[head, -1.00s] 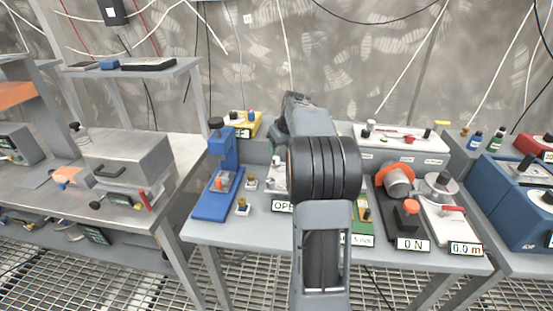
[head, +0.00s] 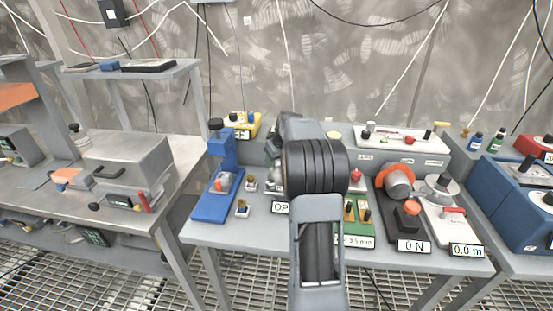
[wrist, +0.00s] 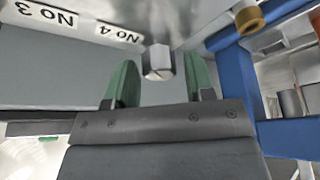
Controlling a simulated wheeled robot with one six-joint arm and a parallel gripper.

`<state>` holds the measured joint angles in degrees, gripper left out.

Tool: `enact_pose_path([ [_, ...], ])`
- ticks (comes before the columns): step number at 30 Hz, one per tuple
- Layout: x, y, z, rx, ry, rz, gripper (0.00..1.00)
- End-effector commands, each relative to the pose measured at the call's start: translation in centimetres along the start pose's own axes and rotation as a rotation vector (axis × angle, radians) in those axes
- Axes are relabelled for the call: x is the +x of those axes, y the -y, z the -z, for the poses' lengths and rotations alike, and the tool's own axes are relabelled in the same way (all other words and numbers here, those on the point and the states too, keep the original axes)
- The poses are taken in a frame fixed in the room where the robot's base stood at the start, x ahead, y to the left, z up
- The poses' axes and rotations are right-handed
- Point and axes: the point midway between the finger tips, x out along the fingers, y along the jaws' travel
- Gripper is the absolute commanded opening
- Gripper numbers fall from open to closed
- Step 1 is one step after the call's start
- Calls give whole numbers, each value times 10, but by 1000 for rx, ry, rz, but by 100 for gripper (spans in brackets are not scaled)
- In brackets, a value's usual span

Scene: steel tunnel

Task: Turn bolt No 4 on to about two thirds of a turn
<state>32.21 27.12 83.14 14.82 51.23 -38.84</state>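A grey hex bolt head (wrist: 158,62) with a slot-like mark stands out from a pale panel in the wrist view. The No 4 label (wrist: 118,33) is just left of it, upside down in the picture. The No 3 label (wrist: 47,13) is further left. My gripper (wrist: 158,72) is open, with its two green fingers on either side of the bolt head. A gap shows between the bolt and each finger. In the head view my arm hides the gripper and the bolt.
A blue frame (wrist: 235,70) stands close to the right finger in the wrist view.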

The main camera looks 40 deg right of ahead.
Motion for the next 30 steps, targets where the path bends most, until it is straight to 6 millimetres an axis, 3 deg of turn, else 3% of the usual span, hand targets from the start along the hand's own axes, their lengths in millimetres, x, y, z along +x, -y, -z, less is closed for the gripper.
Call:
enact_pose_path([
  [12, 0, 0, 0, 0, 0, 0, 9],
  [20, -1, 0, 0, 31, 0, -14, 9],
  [30, -2, 1, 1, 251, 0, -105, 9],
])
